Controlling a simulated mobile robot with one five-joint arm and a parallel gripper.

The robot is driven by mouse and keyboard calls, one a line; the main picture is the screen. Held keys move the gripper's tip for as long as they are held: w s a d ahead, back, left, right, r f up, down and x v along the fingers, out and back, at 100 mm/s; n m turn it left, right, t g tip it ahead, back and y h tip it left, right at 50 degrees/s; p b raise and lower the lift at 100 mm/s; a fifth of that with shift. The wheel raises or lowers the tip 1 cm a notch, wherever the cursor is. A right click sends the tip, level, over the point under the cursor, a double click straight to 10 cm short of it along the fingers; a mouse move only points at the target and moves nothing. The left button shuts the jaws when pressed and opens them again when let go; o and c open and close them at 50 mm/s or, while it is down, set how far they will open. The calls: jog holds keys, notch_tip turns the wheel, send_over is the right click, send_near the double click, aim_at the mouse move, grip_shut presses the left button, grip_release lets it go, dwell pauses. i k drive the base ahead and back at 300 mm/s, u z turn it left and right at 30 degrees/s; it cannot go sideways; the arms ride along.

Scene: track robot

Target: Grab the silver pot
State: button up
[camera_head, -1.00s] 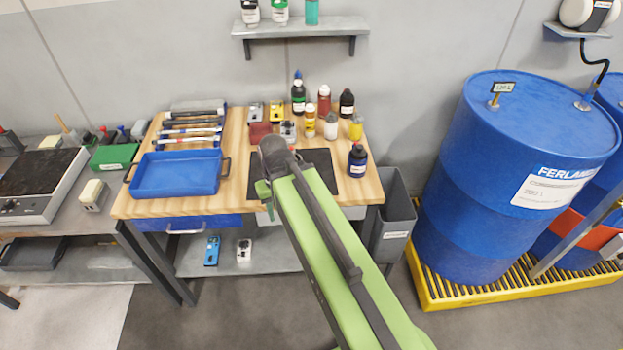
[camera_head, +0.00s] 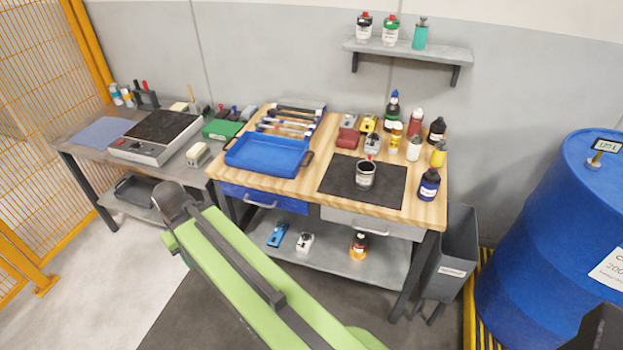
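The silver pot (camera_head: 366,174) is a small open metal can with a dark inside. It stands upright on the black mat (camera_head: 340,186) on the wooden workbench. Nothing touches it, and my arm no longer covers it. My green arm reaches up from the bottom of the view, with its dark joint left of the bench front. My gripper is not visible in this view.
A blue tray (camera_head: 268,157) sits left of the mat. Several bottles, including a dark blue one (camera_head: 428,184), stand to its right and behind. A grey bin (camera_head: 452,250) and a blue drum (camera_head: 545,245) are at the right. Open floor (camera_head: 120,270) lies at the left.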

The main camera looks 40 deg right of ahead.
aim_at(365, 170)
jog(key=u, duration=1.15)
jog(key=k, duration=0.9)
jog(key=z, duration=1.2)
jog(key=i, duration=0.8)
jog(key=u, duration=0.25)
